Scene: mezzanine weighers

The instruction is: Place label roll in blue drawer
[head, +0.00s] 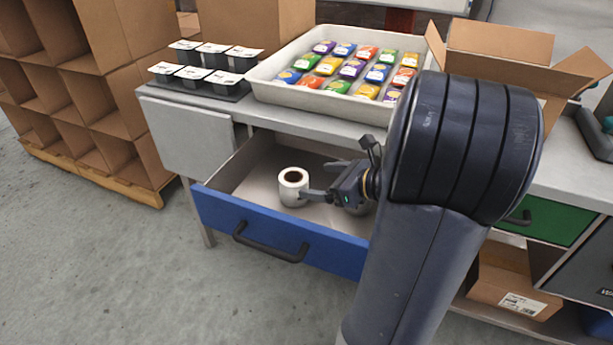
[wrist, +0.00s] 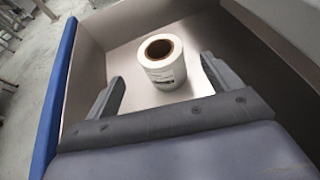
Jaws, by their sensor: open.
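The label roll (head: 293,187) is white with a brown core and stands upright on the floor of the open blue drawer (head: 268,238). In the wrist view, the label roll (wrist: 164,66) stands just beyond my open fingertips, apart from both. My gripper (head: 318,180) is inside the drawer space, to the right of the roll in the head view. In the wrist view, my gripper (wrist: 160,80) has its two fingers spread wide with nothing between them. The drawer's blue front shows at the left edge of the wrist view. Part of the drawer is hidden behind my arm in the head view.
A white tray (head: 262,87) of colourful packets and several black-and-white containers (head: 208,80) stand on the bench above the drawer. An open cardboard box (head: 497,42) is at the right. A closed green drawer (head: 552,221) is right of my arm. Cardboard cubbyholes stand left; the floor in front is clear.

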